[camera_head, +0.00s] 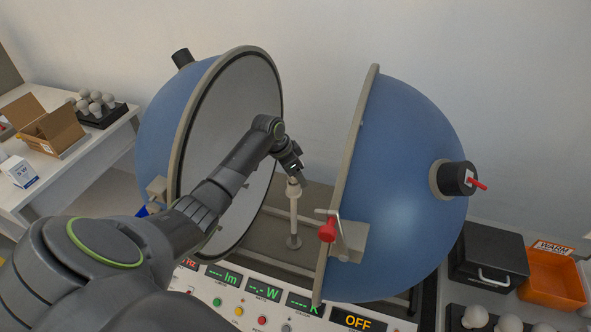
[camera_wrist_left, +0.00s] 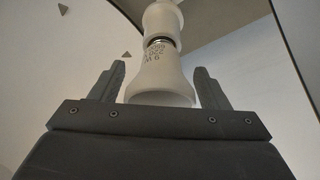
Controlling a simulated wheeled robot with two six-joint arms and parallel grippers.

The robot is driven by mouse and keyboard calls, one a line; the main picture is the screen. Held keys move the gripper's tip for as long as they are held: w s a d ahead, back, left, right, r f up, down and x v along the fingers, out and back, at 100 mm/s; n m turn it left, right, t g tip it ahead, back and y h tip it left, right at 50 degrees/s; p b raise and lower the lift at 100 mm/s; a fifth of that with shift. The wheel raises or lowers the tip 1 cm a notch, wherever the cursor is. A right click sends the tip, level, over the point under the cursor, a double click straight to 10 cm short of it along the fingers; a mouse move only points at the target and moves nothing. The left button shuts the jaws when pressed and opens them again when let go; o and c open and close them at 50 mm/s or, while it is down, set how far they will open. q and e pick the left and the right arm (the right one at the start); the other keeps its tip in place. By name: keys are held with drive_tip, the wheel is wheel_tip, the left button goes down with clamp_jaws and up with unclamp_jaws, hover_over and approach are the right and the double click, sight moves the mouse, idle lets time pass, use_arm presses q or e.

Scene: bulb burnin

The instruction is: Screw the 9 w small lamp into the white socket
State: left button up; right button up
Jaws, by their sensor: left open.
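A white lamp (camera_wrist_left: 163,75) with dark printed lettering on its neck shows in the wrist view. Its cap end points at a white socket (camera_wrist_left: 162,18), and a narrow strip of metal cap shows between them. The lamp stands in line with the socket; how deep the cap sits is hidden. My left gripper (camera_wrist_left: 160,90) is open, with one finger on each side of the lamp's wide end and gaps to both. In the head view my left gripper (camera_head: 294,172) is above the white socket (camera_head: 293,187) on its upright post; the lamp is hard to make out there. My right gripper is not in view.
Two blue hemispheres (camera_head: 425,150) stand open around the post. A red handle (camera_head: 327,231) is on the right one's rim. A control panel (camera_head: 262,302) lies in front. Several bulbs (camera_head: 96,104), a carton (camera_head: 52,130), a black case (camera_head: 487,258) and an orange bin (camera_head: 553,280) are at the sides.

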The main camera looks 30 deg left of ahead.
use_arm(q)
drive_tip(key=n+y, duration=0.1)
drive_tip(key=n, duration=0.2)
drive_tip(key=n+y, duration=0.1)
drive_tip(key=n, duration=0.3)
drive_tip(key=shift+w+a+t+y, duration=0.1)
drive_tip(key=shift+t+y, duration=0.2)
drive_tip(key=shift+t, duration=0.1)
drive_tip(key=n+y, duration=0.1)
drive_tip(key=n, duration=0.2)
drive_tip(key=n+g+y, duration=0.1)
drive_tip(key=n, duration=0.2)
drive_tip(key=shift+a, duration=0.2)
